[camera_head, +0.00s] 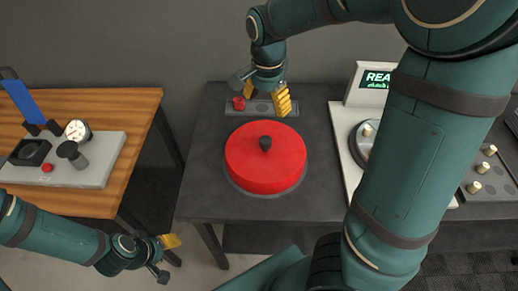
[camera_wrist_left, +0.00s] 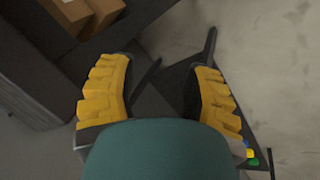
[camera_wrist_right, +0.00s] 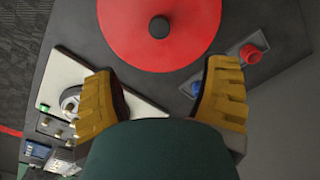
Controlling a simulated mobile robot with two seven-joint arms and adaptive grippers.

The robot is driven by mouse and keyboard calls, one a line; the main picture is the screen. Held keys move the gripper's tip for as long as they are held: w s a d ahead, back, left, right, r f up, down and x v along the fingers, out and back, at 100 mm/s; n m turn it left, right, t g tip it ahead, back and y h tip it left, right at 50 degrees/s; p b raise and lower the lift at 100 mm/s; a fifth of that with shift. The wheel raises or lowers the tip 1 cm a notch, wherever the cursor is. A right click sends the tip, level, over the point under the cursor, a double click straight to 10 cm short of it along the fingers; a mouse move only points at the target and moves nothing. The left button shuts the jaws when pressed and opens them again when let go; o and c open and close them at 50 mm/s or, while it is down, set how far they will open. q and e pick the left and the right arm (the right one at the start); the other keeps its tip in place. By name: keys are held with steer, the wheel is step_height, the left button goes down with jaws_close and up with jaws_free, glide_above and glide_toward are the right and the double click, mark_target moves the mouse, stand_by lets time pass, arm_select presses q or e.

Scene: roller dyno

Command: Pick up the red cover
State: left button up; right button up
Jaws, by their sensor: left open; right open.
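The red cover (camera_head: 262,165) is a round red lid with a black knob (camera_head: 265,143) on top. It lies on the dark table, and the right wrist view shows the cover (camera_wrist_right: 135,35) at the top of the picture. My right gripper (camera_head: 268,95) is open and empty above the far side of the table, behind the cover; its yellow fingers (camera_wrist_right: 160,95) are spread apart in the right wrist view. My left gripper (camera_head: 168,253) is open and empty low at the left, away from the cover; its fingers (camera_wrist_left: 157,95) also show apart in the left wrist view.
A grey strip (camera_head: 236,108) with a red knob (camera_head: 238,103) lies behind the cover. A white device with a lit display (camera_head: 377,80) stands to the right. A wooden table (camera_head: 135,100) at left holds a grey board (camera_head: 95,173) with a gauge. A gap separates the tables.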

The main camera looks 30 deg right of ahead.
mark_target(266, 140)
steer(key=f+b, duration=0.1)
steer(key=f, duration=0.3)
steer(key=f+b, duration=0.1)
steer(key=f, duration=0.4)
steer(key=shift+w+f+b, duration=0.2)
steer(key=shift+f+b, duration=0.05)
steer(key=shift+b, duration=0.15)
steer(key=f, duration=0.1)
steer(key=f+b, duration=0.1)
steer(key=f, duration=0.1)
steer(key=f+b, duration=0.1)
steer(key=f, duration=0.1)
steer(key=shift+s+f, duration=0.1)
steer(key=shift+s, duration=0.15)
arm_select(q)
steer(key=f, duration=0.2)
steer(key=s+f, duration=0.1)
steer(key=f, duration=0.2)
steer(key=shift+d+f, duration=0.15)
steer(key=shift+f, duration=0.05)
arm_select(e)
jaws_close()
